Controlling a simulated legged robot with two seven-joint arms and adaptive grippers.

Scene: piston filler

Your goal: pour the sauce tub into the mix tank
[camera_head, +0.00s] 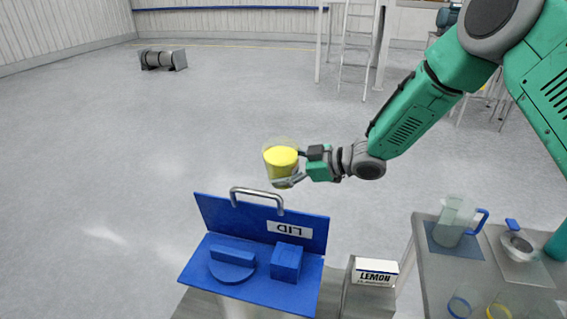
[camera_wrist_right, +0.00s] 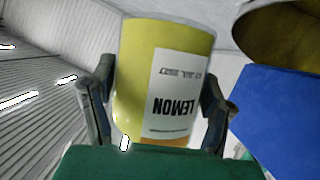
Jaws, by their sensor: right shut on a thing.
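The sauce tub (camera_head: 281,163) is a clear cup with yellow sauce in it. My right gripper (camera_head: 300,172) is shut around it and holds it in the air, beyond the blue lid. The tub looks roughly upright. In the right wrist view the tub (camera_wrist_right: 135,80) sits between both fingers (camera_wrist_right: 160,105), its LEMON label facing the camera. A blue panel marked LID (camera_head: 262,222), with a metal handle, stands up behind a flat blue plate (camera_head: 250,277). I cannot clearly make out the mix tank in the head view. My left gripper is not in view.
A round opening (camera_wrist_right: 285,35) with a dark yellow inside shows beside a blue panel (camera_wrist_right: 275,110) in the wrist view. A LEMON sign (camera_head: 376,272) stands right of the blue plate. A grey table (camera_head: 430,285) at right holds a jug (camera_head: 455,222). Open floor lies left.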

